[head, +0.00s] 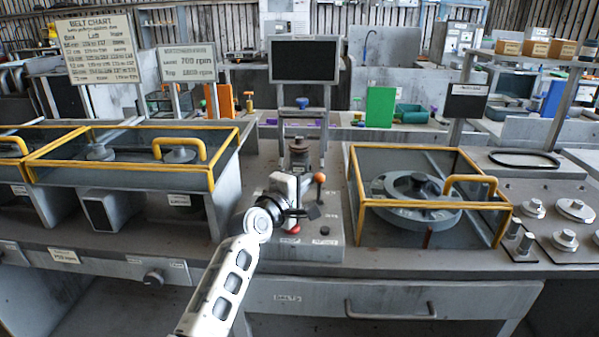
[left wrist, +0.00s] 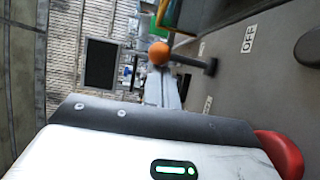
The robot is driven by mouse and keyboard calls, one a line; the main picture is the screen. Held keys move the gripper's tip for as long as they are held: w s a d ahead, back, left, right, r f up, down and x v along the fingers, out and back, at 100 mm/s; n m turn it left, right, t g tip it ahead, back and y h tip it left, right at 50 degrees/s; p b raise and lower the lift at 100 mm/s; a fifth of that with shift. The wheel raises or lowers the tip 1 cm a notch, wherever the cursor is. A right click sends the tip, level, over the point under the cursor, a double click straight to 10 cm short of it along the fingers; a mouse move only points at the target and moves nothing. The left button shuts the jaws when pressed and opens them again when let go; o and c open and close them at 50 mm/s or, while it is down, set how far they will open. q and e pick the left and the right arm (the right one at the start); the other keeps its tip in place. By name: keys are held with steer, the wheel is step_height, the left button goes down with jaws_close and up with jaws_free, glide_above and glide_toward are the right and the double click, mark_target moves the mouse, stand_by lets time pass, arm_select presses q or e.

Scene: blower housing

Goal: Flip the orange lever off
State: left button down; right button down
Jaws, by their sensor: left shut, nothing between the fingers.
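The orange lever (head: 320,178) stands on the grey control panel between the two yellow-framed housings, its round knob at the top of a dark shaft. In the left wrist view the orange knob (left wrist: 159,53) and its shaft lie just beyond my gripper, with an OFF label (left wrist: 248,39) on the panel beside it. The lever seems to be away from that label. My left gripper (head: 312,212) is shut and empty, close to the lever on its near side. I cannot tell whether it touches the shaft. My right gripper is not in view.
A red button (head: 294,229) sits under my left gripper, and a black knob (head: 325,231) is near the panel's front. Yellow-framed housings (head: 432,204) flank the panel. A dark monitor (head: 304,60) stands behind. A drawer handle (head: 390,315) projects below.

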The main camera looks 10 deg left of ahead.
arm_select(q)
steer(key=shift+s+f, duration=0.15)
steer(key=shift+s, duration=0.3)
stand_by(0.3)
steer(key=shift+s, duration=0.25)
steer(key=v, duration=1.5)
steer(key=shift+s, duration=0.15)
